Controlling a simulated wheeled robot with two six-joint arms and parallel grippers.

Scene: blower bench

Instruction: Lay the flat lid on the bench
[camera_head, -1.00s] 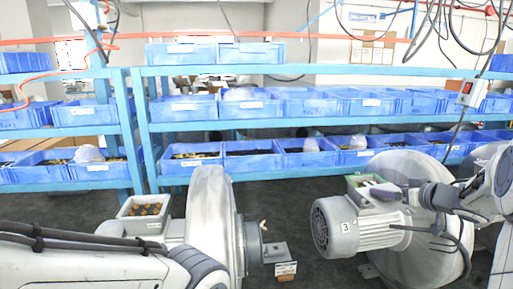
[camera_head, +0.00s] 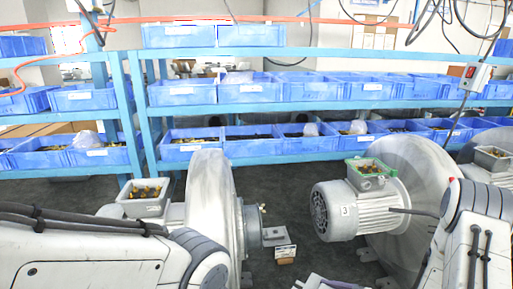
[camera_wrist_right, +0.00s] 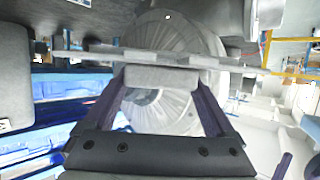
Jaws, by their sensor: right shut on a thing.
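The flat lid (camera_wrist_right: 150,57) is a thin grey plate seen almost edge-on across the right wrist view, with a grey block (camera_wrist_right: 160,76) on its near side. My right gripper (camera_wrist_right: 160,78) has its two dark purple fingers closed on this block. In the head view, only a small part of the right gripper shows at the bottom edge, and the lid cannot be made out. The motor marked 3 (camera_head: 345,210) has an open terminal box (camera_head: 368,172) with a green rim and small brass-coloured parts inside. My left gripper is outside the views. I cannot make out the bench.
Another blower (camera_head: 210,205) with an open box (camera_head: 143,198) stands at left. A further open box (camera_head: 491,158) is at right. Blue shelving (camera_head: 290,108) with bins runs behind. Dark floor shows between.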

